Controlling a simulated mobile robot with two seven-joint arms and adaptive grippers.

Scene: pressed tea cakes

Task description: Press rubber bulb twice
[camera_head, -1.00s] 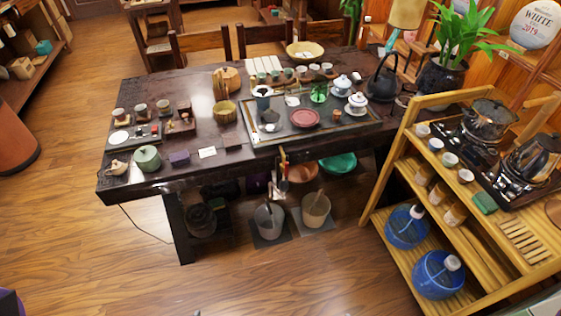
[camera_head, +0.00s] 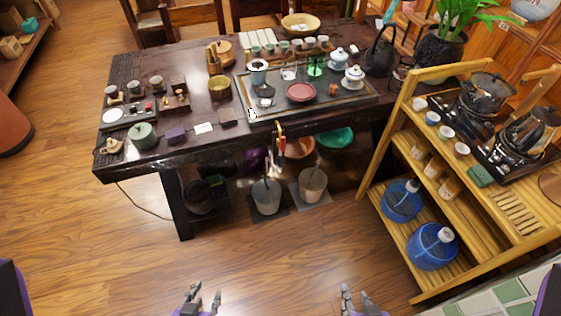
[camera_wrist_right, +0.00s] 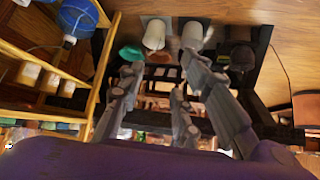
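I cannot pick out a rubber bulb for certain among the small tea items on the dark table (camera_head: 130,75). A tea tray (camera_head: 318,112) on it bears a red-brown round dish (camera_head: 301,92), lidded white cups and a green glass piece (camera_head: 316,66). My left gripper (camera_head: 202,297) is low in the head view, over the floor in front of the table, open and empty. My right gripper (camera_head: 357,298) is to its right, also open and empty. In the right wrist view the right gripper's fingers (camera_wrist_right: 160,75) are spread with nothing between them.
A yellow wooden shelf cart (camera_head: 400,160) stands at the right with kettles on top and blue water jugs (camera_head: 432,247) below. Two buckets (camera_head: 267,196) (camera_head: 312,184) stand under the table. The wooden floor (camera_head: 270,265) before the table is clear.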

